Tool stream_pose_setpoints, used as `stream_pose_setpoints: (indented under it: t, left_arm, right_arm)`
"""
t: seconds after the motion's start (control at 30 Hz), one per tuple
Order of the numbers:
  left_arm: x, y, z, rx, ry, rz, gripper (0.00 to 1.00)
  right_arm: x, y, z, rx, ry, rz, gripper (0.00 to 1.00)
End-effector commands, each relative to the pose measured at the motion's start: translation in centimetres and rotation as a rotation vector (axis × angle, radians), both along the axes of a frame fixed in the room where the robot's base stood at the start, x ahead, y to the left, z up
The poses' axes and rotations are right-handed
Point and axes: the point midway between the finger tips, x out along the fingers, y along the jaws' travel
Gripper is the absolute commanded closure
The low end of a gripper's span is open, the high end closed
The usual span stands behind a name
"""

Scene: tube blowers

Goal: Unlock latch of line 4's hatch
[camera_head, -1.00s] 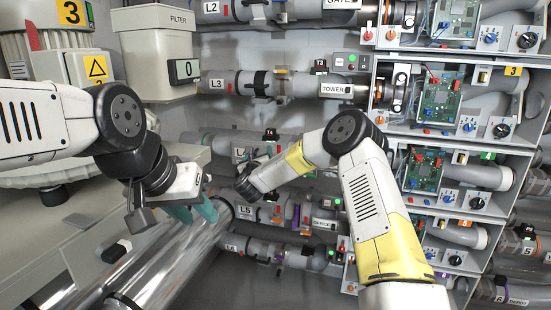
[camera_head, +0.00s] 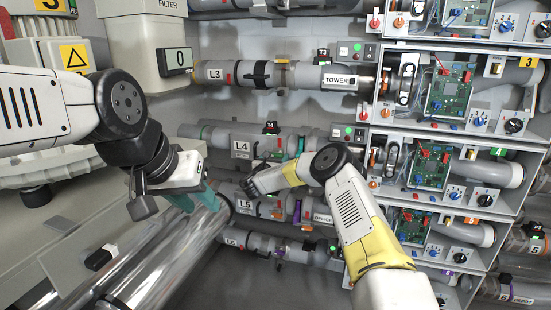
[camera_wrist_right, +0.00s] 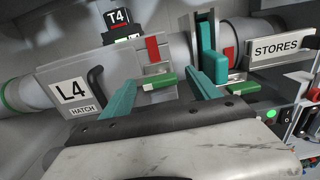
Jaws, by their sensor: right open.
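Line 4's hatch is the grey housing labelled L4 (camera_head: 242,147) on the pipe, left of centre in the head view. In the right wrist view it fills the left half, with its L4 HATCH plate (camera_wrist_right: 73,92), a black handle (camera_wrist_right: 97,77), a red marker (camera_wrist_right: 152,48) and a green latch piece (camera_wrist_right: 160,82). My right gripper (camera_wrist_right: 160,85) is open, its teal fingertips on either side of the green piece with no visible grip. In the head view my right wrist (camera_head: 268,181) hides its fingertips. My left gripper (camera_head: 194,200) looks open and empty above the shiny pipe.
A T4 box (camera_wrist_right: 122,22) tops the line. Right of the hatch are a teal upright slab (camera_wrist_right: 209,42) and a STORES plate (camera_wrist_right: 276,46). Line L3 (camera_head: 225,75) runs above and L5 (camera_head: 250,203) below. Circuit-board bays (camera_head: 450,90) stand at the right.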

Motion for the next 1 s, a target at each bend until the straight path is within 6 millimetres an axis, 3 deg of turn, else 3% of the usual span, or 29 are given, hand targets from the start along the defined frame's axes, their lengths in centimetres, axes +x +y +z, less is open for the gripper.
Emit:
stream_pose_setpoints:
  t: [0.27,0.57,1.0]
  left_arm:
    - [0.00,0.00,0.00,0.000,0.000,0.000,0.64]
    - [0.00,0.00,0.00,0.000,0.000,0.000,0.64]
    - [0.00,0.00,0.00,0.000,0.000,0.000,0.64]
  right_arm:
    - [0.14,0.01,0.00,0.000,0.000,0.001,0.31]
    - [0.12,0.00,0.01,0.000,0.000,0.001,0.90]
    - [0.10,0.15,-0.01,-0.095,0.031,0.002,0.91]
